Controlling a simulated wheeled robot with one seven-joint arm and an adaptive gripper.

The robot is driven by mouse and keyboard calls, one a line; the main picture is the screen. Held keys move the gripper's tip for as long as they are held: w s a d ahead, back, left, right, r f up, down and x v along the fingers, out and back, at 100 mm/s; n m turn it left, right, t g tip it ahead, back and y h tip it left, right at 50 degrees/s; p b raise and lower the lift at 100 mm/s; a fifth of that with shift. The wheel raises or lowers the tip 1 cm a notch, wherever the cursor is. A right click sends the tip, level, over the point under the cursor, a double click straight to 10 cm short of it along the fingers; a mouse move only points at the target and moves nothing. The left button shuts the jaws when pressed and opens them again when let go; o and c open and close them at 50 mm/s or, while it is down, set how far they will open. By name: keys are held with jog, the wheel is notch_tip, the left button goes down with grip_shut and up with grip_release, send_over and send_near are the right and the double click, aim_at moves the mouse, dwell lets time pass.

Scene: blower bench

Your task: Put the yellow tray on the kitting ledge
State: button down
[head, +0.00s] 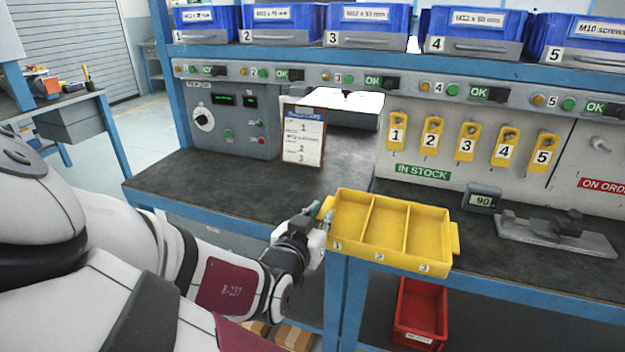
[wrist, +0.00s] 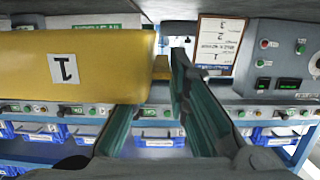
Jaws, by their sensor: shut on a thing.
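The yellow tray (head: 388,263) has three empty compartments, numbered 1 to 3 along its front. In the head view it overlaps the bench's front edge, roughly level; I cannot tell whether it touches the bench. My gripper (head: 322,215) is at its left end, shut on the left handle tab. In the wrist view, which is upside down, the yellow tray (wrist: 100,75) with its label 1 fills the left, and the tab sits between the fingertips of my gripper (wrist: 164,66). No ledge is labelled as the kitting ledge, so I cannot tell which surface it is.
The dark bench top (head: 225,188) is clear at left. A paper board (head: 304,137) and a white-topped box (head: 342,108) stand behind. A grey display reading 90 (head: 482,197) and a metal fixture (head: 557,232) lie at right. A red bin (head: 420,310) sits below.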

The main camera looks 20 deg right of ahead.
jog(key=w+b, duration=0.1)
jog(key=w, duration=0.4)
jog(key=w+d+f+b, duration=0.1)
jog(key=w+b, duration=0.1)
jog(key=w, duration=0.3)
jog(key=w+d+b, duration=0.1)
jog(key=w, duration=0.4)
jog(key=shift+w+d+f, duration=0.15)
jog(key=shift+w+f, duration=0.05)
notch_tip(320, 180, down, 4)
jog(key=shift+s+r+b, duration=0.1)
jog(key=shift+r+b, duration=0.1)
jog(key=shift+b, duration=1)
jog(key=shift+r, duration=0.1)
jog(key=c, duration=1.5)
grip_release()
jog(key=shift+c, duration=0.2)
jog(key=p+v, duration=0.4)
jog(key=v, duration=0.8)
jog(key=shift+p, duration=0.35)
